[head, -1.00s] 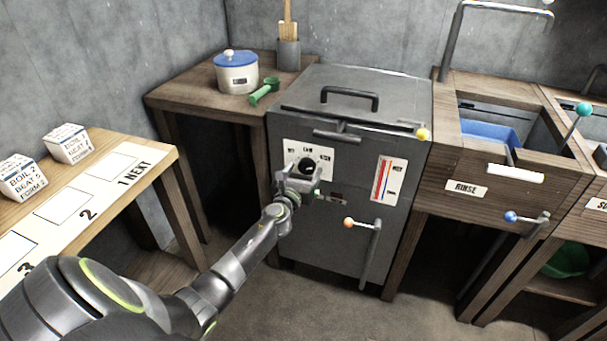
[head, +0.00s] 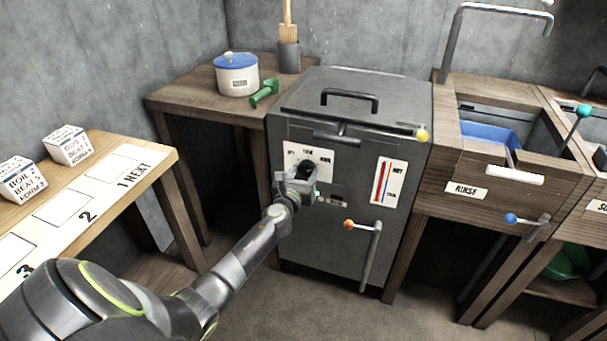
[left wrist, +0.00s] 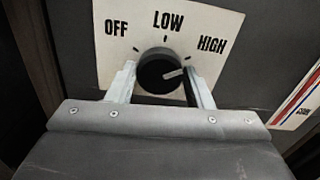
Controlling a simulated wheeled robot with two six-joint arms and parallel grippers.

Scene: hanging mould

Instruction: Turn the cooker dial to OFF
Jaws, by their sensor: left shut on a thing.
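The cooker (head: 340,240) is a grey metal box standing in the middle of the head view. Its black round dial (left wrist: 158,72) sits on a white plate (left wrist: 120,14) marked OFF, LOW and HIGH. In the left wrist view the dial's pale pointer line points right and slightly up, toward the HIGH side. My left gripper (head: 299,180) is at the dial, with one finger on each side of it, shut on it. In the head view the gripper hides part of the dial (head: 309,169). My right gripper is not in view.
A red-and-white gauge (head: 389,182) and an orange-knobbed lever (head: 365,235) are on the cooker front, right of the dial. A yellow-tipped handle (head: 421,136) sticks out at the upper right. The rinse basin (head: 490,135) stands to the right, a low table (head: 165,155) to the left.

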